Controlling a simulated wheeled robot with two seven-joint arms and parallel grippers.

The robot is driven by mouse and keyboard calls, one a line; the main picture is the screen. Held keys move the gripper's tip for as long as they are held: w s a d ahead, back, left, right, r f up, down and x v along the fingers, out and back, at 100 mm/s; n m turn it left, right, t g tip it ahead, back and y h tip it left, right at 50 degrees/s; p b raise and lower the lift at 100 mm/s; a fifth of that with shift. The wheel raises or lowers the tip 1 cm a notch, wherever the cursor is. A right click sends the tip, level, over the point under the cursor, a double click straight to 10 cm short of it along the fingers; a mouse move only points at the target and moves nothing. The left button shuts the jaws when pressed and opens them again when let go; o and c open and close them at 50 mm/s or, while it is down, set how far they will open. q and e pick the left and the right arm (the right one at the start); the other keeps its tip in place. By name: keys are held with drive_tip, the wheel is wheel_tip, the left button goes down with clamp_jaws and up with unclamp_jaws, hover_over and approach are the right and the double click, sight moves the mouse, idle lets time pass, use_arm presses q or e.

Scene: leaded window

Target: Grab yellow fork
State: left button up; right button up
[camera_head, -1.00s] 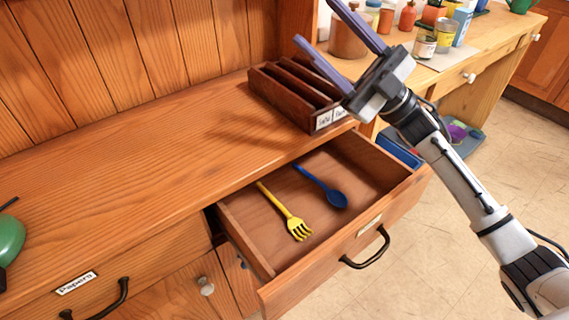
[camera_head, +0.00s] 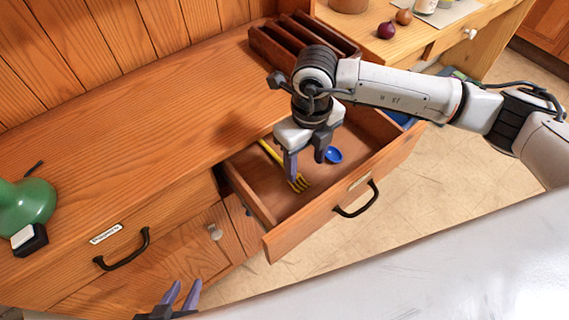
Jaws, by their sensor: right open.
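The yellow fork (camera_head: 299,184) lies in the open drawer (camera_head: 250,194), its handle toward the back left and its tines toward the front. My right gripper (camera_head: 305,170) points down over the drawer with its fingers apart and nothing between them. It hides the middle of the fork. Whether its fingertips touch the fork or the drawer floor I cannot tell. My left gripper (camera_head: 185,287) is low at the bottom edge, in front of the cabinet, its two fingers apart and empty.
A blue spoon (camera_head: 333,155) lies in the drawer just right of my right gripper, its handle hidden. The drawer's front with its black handle (camera_head: 356,200) stands out. A dark wooden organizer (camera_head: 290,42) stands on the counter behind. A green object (camera_head: 28,200) stands at the left.

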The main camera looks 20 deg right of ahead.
sight(302, 186)
drive_tip(key=f, duration=0.7)
drive_tip(key=shift+a+f+p, duration=0.2)
drive_tip(key=shift+f+p, duration=0.15)
drive_tip(key=c, duration=1.1)
